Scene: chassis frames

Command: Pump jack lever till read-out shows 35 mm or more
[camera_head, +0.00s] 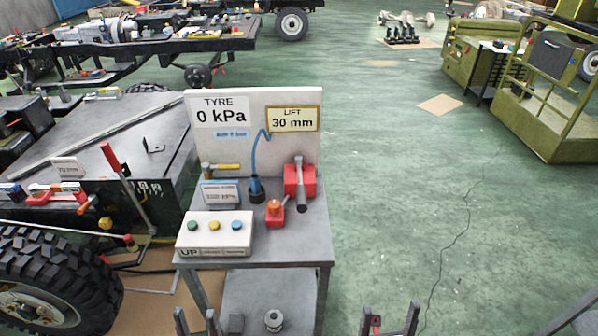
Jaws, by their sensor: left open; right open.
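The LIFT read-out (292,119) on the white board shows 30 mm. A red block (308,181) on the grey cart has a grey lever with a dark grip (301,200) angled down towards me. A small orange-red unit (275,213) with a short rod sits just left of it. Another lever with a red handle (109,159) leans upright beside the chassis, left of the cart. I cannot tell for sure which is the jack lever. My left gripper (208,319) and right gripper (390,319) are open at the bottom edge, both apart from the levers; only their tips show.
The cart (262,247) carries a white button box (214,234) and a yellow-handled tool (221,167). The TYRE read-out (222,111) shows 0 kPa. A large tyre (50,285) stands at lower left. The green floor (400,200) right of the cart is clear.

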